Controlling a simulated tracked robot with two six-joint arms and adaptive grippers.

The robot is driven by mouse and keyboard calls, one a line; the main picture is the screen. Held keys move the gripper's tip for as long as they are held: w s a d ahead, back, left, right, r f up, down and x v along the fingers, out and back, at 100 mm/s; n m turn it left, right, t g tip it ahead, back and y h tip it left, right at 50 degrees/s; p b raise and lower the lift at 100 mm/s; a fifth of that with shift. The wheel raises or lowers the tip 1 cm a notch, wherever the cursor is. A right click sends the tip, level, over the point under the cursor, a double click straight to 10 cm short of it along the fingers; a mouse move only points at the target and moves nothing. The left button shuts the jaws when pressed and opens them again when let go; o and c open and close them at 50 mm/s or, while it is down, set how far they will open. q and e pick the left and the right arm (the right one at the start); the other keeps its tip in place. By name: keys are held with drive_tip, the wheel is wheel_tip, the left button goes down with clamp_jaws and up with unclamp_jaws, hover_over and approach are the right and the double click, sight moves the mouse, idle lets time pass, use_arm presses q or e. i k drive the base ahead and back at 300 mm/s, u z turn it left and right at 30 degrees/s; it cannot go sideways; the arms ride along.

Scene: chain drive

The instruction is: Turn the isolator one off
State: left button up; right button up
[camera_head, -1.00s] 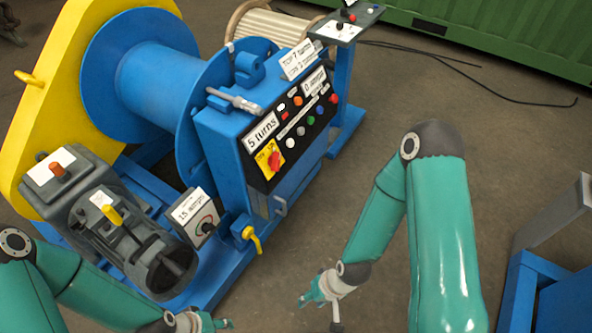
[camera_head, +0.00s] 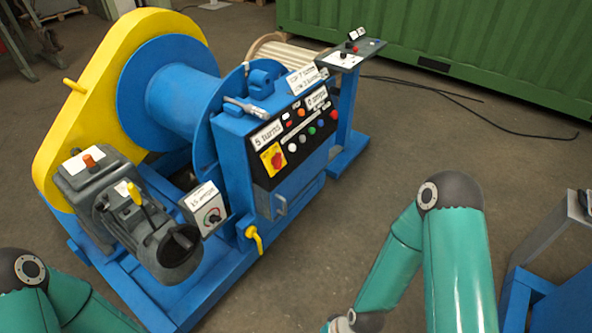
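A red rotary switch (camera_head: 277,160) on a yellow plate sits at the lower left of the black control panel (camera_head: 262,181) on the blue machine's cabinet. It looks like an isolator; its exact handle angle is too small to tell. A grey box (camera_head: 203,198) with a "15 amps" label and a small dark knob stands lower left of the panel. My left arm is at the bottom left and my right arm at the lower right; both grippers are below the picture's edge. Neither arm touches the switch.
A yellow handle (camera_head: 254,236) sticks out below the panel. A grey motor (camera_head: 150,225) and yellow guard (camera_head: 60,140) are at the left. A small pedestal (camera_head: 345,58) stands behind the cabinet. Open floor (camera_head: 400,140) lies right of the machine; a blue stand (camera_head: 545,300) is far right.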

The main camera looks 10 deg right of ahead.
sight(276, 160)
drive_tip(key=u, duration=0.15)
drive_tip(key=i, duration=0.9)
drive_tip(key=z, duration=0.05)
